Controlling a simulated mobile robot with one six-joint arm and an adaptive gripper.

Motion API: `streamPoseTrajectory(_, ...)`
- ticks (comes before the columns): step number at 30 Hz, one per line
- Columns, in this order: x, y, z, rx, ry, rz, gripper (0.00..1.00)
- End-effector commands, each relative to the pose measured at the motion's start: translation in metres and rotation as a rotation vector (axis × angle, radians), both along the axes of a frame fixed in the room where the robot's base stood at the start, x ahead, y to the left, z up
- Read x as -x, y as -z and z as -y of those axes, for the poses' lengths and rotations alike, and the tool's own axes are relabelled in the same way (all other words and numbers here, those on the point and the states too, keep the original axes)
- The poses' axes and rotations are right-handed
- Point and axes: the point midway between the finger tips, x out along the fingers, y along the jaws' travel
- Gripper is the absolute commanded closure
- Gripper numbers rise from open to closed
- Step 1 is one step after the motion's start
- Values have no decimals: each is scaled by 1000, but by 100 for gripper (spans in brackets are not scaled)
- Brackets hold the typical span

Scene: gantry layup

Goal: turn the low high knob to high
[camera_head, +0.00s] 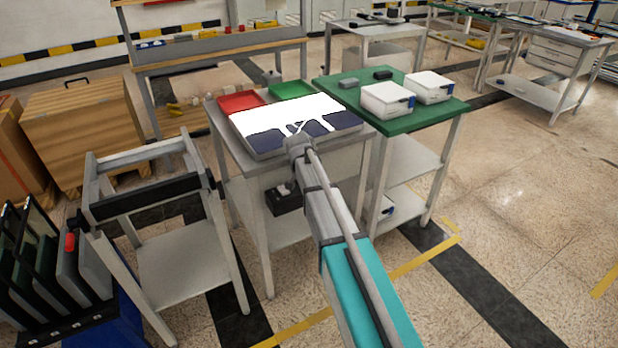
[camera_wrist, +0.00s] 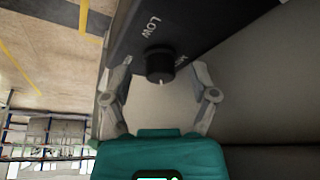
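A black round knob (camera_wrist: 160,66) sits on a dark panel (camera_wrist: 205,25) in the wrist view. The word LOW is printed above it in the picture, and a second, partly hidden label is at its right. A small pale mark shows at the knob's lower edge. My gripper (camera_wrist: 162,68) is open, with one finger on each side of the knob and visible gaps between. In the head view my gripper (camera_head: 298,130) is over the white and dark panel unit on the grey table; the knob cannot be made out there.
A red tray (camera_head: 240,102) and a green tray (camera_head: 291,90) lie behind the panel unit. A green-topped table (camera_head: 425,122) with white boxes (camera_head: 388,100) stands at the right. An empty grey frame stand (camera_head: 150,185) is at the left. Open floor lies at the right.

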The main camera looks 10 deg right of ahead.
Motion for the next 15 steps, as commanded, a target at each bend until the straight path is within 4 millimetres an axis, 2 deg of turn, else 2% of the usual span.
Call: streamPoseTrajectory(15, 0, 0, 0, 0, -36, 2, 24)
